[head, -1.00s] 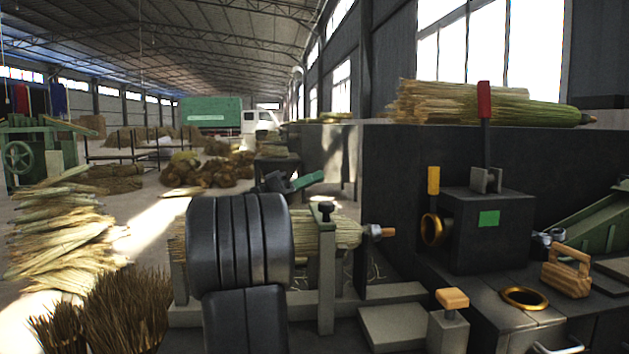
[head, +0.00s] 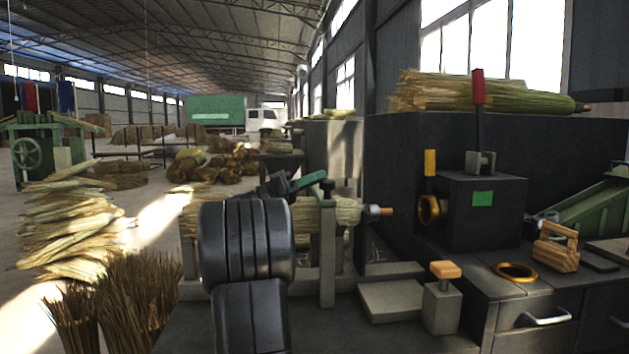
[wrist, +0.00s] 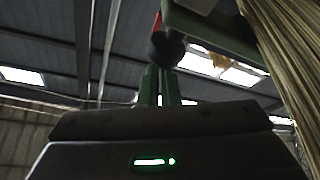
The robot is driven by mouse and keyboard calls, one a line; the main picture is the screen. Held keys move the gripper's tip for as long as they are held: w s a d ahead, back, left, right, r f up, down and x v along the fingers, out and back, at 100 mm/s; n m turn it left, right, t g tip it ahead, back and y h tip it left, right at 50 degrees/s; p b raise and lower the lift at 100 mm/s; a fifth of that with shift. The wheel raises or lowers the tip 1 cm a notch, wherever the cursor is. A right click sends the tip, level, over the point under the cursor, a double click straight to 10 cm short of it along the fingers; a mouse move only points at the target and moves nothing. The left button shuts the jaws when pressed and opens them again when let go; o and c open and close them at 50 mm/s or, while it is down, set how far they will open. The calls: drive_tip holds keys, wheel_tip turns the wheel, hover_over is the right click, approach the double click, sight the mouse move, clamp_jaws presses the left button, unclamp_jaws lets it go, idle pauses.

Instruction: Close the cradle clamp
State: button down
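The cradle (head: 328,255) is a grey frame with a broom (head: 348,211) lying across it, its handle tip pointing right. The cradle clamp's green bar (head: 309,182) slants up to the right above the broom, apparently raised. In the wrist view, the green bar (wrist: 210,32) crosses the upper right, with a dark round knob (wrist: 166,47) at its left end. My gripper (wrist: 160,68) points toward this knob, its two narrow green fingers close together with nothing visible between them. Whether the tips touch the knob is unclear. In the head view, my dark arm hides much of the cradle's left side.
Broom bristles (wrist: 285,75) run close along the wrist view's right side. A dark box with a red-handled lever (head: 478,95) stands to the right. A brass ring (head: 516,271) and a wooden-handled block (head: 556,248) lie on the bench.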

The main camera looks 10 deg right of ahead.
drive_tip(key=shift+f, duration=0.6)
wheel_tip(320, 180, up, 5)
drive_tip(key=p, duration=0.2)
drive_tip(key=w+p+v, duration=0.1)
drive_tip(key=v, duration=0.9)
drive_tip(key=shift+w+f, duration=0.2)
drive_tip(key=shift+w, duration=0.2)
drive_tip(key=d+b, duration=0.2)
drive_tip(key=d, duration=0.7)
drive_tip(key=shift+d+b, duration=0.2)
drive_tip(key=shift+b, duration=0.2)
drive_tip(key=shift+f, duration=0.1)
